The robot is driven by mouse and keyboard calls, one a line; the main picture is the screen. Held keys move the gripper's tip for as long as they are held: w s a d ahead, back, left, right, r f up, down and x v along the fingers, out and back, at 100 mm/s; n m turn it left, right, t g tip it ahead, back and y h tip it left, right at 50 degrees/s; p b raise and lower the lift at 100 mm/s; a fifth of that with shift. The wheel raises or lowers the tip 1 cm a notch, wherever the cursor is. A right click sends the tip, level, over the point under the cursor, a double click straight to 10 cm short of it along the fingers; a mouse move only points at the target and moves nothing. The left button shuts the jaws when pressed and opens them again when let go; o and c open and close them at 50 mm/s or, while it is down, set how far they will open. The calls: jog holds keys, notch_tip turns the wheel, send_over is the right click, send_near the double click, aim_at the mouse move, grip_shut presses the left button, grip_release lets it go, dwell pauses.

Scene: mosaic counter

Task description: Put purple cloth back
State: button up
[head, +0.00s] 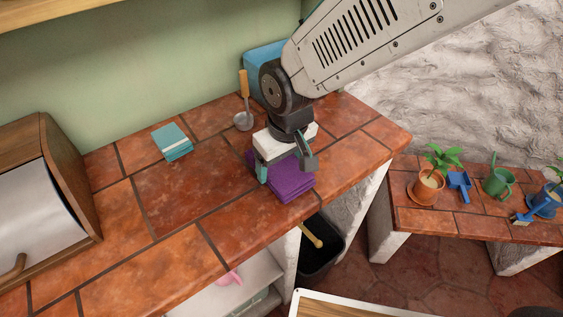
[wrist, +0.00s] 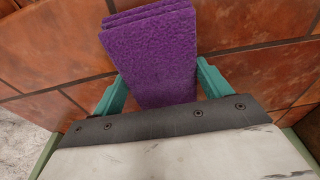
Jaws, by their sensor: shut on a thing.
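The purple cloth (head: 290,183) is a folded stack on the tiled counter (head: 185,205), near its right front edge. My gripper (head: 285,168) points down over it. In the wrist view the cloth (wrist: 152,55) lies between the two teal fingers of my gripper (wrist: 158,85), which are shut on it. Small gaps seem to show beside the fingertips in that view. Whether the cloth is lifted off the tiles I cannot tell. The cloth's back part is hidden by my gripper in the head view.
A folded teal cloth (head: 172,141) lies left on the counter. A ladle with a wooden handle (head: 244,85) and a blue box (head: 262,62) stand behind my gripper. A wooden bread box (head: 62,185) is far left. The counter's middle is clear.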

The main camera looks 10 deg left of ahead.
aim_at(287, 171)
jog(key=shift+f, duration=0.3)
jog(key=shift+f, duration=0.2)
jog(key=o, duration=1)
jog(key=shift+c, duration=0.2)
notch_tip(287, 171, up, 12)
jog(key=s+d, duration=0.1)
jog(key=shift+d+r, duration=0.2)
jog(key=shift+s, duration=0.1)
